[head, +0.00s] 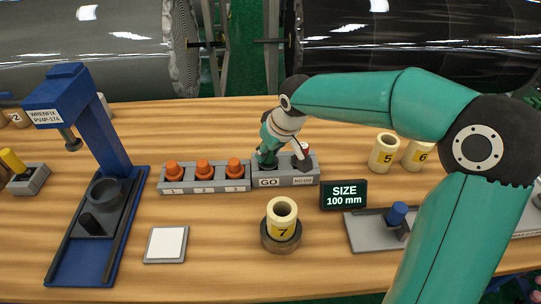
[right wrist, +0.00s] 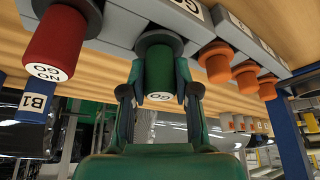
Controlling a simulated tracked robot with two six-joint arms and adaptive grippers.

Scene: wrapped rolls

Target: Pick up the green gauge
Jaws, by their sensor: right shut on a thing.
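The green gauge (right wrist: 159,68) is a short cylinder with a white end marked GO, seen in the right wrist view. My right gripper (head: 267,158) is shut on it, with one finger on each side. The gauge's lower end is at a dark collar on the grey gauge block (head: 290,181), at the part labelled GO. I cannot tell whether it is seated or slightly raised. In the head view my gripper hides most of the gauge. The red NO GO gauge (right wrist: 57,45) stands beside it in the same block. My left gripper is not in view.
Several orange-topped plugs (head: 203,168) stand in the rack left of the gripper. A yellow roll marked 7 (head: 283,222) sits on a round stand in front. A black SIZE 100 mm display (head: 344,195) is to the right. A blue press (head: 105,140) stands at left.

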